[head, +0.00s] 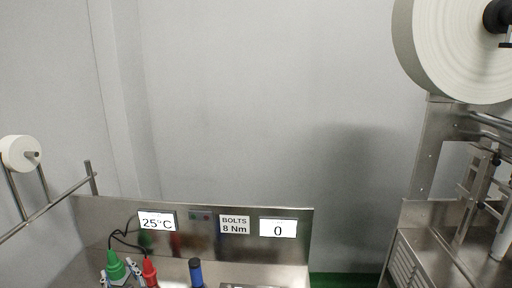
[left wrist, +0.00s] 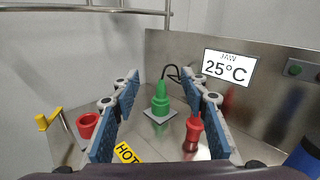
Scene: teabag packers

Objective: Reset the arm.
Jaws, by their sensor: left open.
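My left gripper (left wrist: 162,92) is open in the left wrist view, with its two blue-padded fingers spread apart and nothing held. Its fingertips just show at the bottom left of the head view (head: 120,277). A green cone-shaped piece (left wrist: 160,103) on a square plate stands beyond and between the fingers; it also shows in the head view (head: 115,266). A red piece (left wrist: 193,133) stands near the right finger and shows in the head view (head: 150,272). The rest of my left arm is hidden. My right gripper is not in view.
A steel back panel (head: 190,214) carries displays reading 25°C and 0, and a BOLTS 8 Nm sign. A blue-handled tool (head: 196,273) stands in front. A red cup (left wrist: 88,124), yellow handle (left wrist: 46,120) and HOT label (left wrist: 126,153) are nearby. A large roll machine (head: 445,50) stands right.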

